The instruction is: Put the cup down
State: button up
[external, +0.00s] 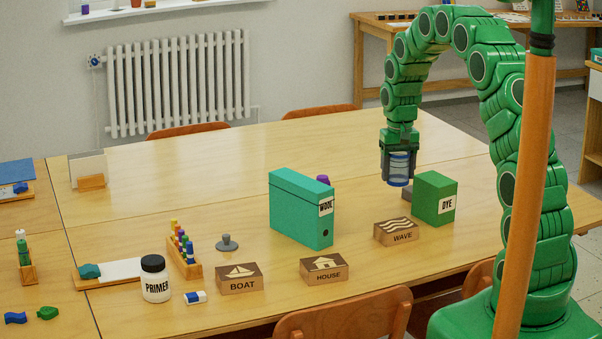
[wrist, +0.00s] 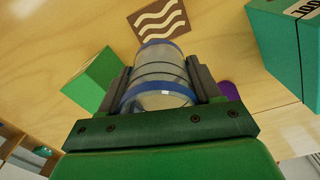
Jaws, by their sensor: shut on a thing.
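The cup (external: 398,168) is clear with blue bands at its rim and base. In the wrist view the cup (wrist: 160,75) sits between the two dark fingers of my gripper (wrist: 160,85). The cup appears to be above the table (external: 375,150); I cannot tell how large the gap under it is.
The teal WOOL box (external: 290,215) stands to the left, with a purple thing (external: 323,180) behind it. The WAVE block (external: 396,232), HOUSE block (external: 324,270) and BOAT block (external: 239,278) lie nearer. The table's far middle is clear.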

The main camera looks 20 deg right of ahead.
notch_tip(320, 180, up, 8)
jog(key=n, duration=0.8)
send_over(265, 237)
jog(key=f, duration=2.2)
jog(key=shift+s+f, duration=0.2)
jog(key=shift+f, duration=0.2)
jog(key=o, duration=0.8)
jog(key=shift+f, duration=0.1)
jog(key=shift+c, duration=0.2)
notch_tip(265, 237, up, 12)
